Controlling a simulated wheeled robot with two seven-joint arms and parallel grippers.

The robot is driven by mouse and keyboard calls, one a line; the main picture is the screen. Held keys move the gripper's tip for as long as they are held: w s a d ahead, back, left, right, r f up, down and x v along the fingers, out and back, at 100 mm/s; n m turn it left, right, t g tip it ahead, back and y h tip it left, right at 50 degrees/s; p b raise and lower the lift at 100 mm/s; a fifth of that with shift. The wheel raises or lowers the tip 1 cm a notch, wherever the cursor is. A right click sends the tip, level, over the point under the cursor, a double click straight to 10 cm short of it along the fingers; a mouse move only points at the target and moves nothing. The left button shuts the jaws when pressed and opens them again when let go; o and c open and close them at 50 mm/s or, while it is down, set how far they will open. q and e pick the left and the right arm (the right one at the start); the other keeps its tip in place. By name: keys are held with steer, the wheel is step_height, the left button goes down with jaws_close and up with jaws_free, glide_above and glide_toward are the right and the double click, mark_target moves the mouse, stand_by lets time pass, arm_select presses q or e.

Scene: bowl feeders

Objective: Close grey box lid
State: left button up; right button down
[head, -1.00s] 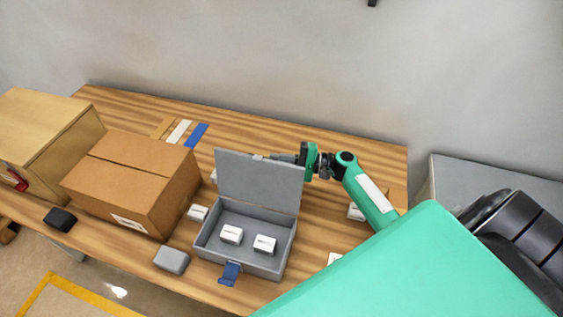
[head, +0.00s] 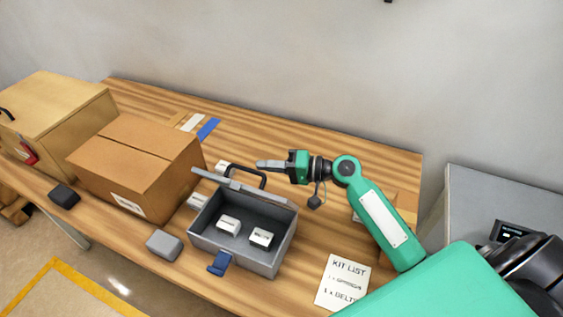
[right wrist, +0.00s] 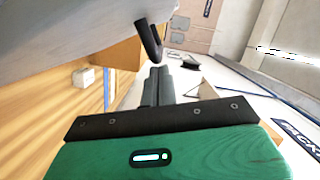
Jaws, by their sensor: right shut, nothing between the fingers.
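The grey box (head: 232,253) stands on the wooden table with two small white boxes (head: 228,225) inside. Its grey lid (head: 222,181) is partly lowered and shows nearly edge-on in the head view, so the box's inside is still visible. A dark handle (head: 262,178) sticks up from the lid's outer side. My right gripper (head: 260,163) is shut and empty, behind the lid near the handle. In the right wrist view its fingers (right wrist: 160,85) are just below the dark handle (right wrist: 150,42); I cannot tell if they touch. The grey lid surface (right wrist: 70,40) fills the upper left.
A brown cardboard box (head: 130,165) and a wooden cabinet (head: 50,115) stand to the left. A grey block (head: 164,244) and a black block (head: 64,195) lie near the front edge. A kit list sheet (head: 342,282) lies to the right. Small white boxes sit behind the grey box.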

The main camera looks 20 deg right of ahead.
steer(key=s+a+n, duration=0.1)
steer(key=a, duration=0.1)
steer(key=s+a+f+n+h+b, duration=0.1)
steer(key=s+a+n, duration=0.1)
steer(key=s+a+f+n+b, duration=0.1)
steer(key=s+n, duration=0.1)
steer(key=shift+a+f+h, duration=0.2)
steer(key=shift+a+h, duration=0.1)
steer(key=shift+a, duration=0.1)
steer(key=s+a+f+n+h+b, duration=0.1)
steer(key=s+a+f+n, duration=0.3)
steer(key=f, duration=0.2)
steer(key=shift+a+f, duration=0.15)
steer(key=shift+a, duration=0.1)
